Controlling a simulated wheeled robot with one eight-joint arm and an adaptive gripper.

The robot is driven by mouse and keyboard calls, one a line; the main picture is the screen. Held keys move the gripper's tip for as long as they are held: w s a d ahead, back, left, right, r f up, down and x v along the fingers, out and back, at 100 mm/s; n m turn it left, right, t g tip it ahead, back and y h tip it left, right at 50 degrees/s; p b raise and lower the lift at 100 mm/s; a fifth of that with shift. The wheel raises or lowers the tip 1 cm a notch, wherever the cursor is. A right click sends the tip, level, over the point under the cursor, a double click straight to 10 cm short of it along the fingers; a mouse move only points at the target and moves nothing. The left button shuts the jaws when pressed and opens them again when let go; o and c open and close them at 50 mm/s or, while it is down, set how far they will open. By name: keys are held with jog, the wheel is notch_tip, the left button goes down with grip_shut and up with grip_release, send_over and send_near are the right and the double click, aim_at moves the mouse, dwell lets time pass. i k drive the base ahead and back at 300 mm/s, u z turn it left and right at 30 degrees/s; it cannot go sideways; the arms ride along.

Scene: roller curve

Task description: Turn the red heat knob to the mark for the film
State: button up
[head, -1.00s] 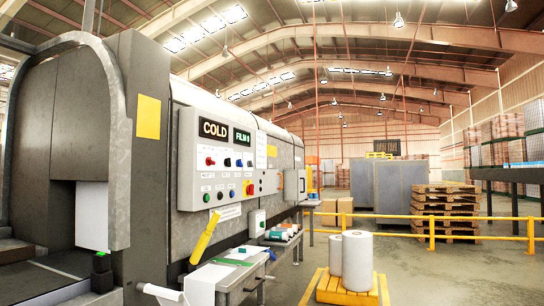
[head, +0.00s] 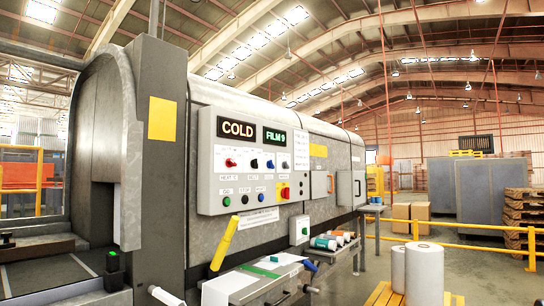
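The red heat knob (head: 230,162) is the leftmost in the upper row of knobs on the light grey control panel (head: 207,190). A small scale surrounds it, but its marks and the pointer's exact setting are too small to read. Above it a dark display (head: 236,128) reads COLD in orange. Beside that, another display (head: 274,136) reads FILM 9 in green. A white printed chart (head: 301,150) is at the panel's right; its text is unreadable. My gripper is not in view, and nothing touches the knob.
Blue and dark knobs sit right of the red one, with several buttons (head: 226,201) below and a red-on-yellow stop button (head: 284,192). A yellow handle (head: 224,243) slants up below the panel. A metal tray (head: 250,284) juts out. White rolls (head: 424,273) stand right, near a yellow rail (head: 480,246).

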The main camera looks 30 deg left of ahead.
aim_at(230, 162)
jog(key=u, duration=0.7)
jog(key=i, duration=1)
jog(key=u, duration=0.9)
jog(key=k, duration=0.25)
jog(key=u, duration=0.1)
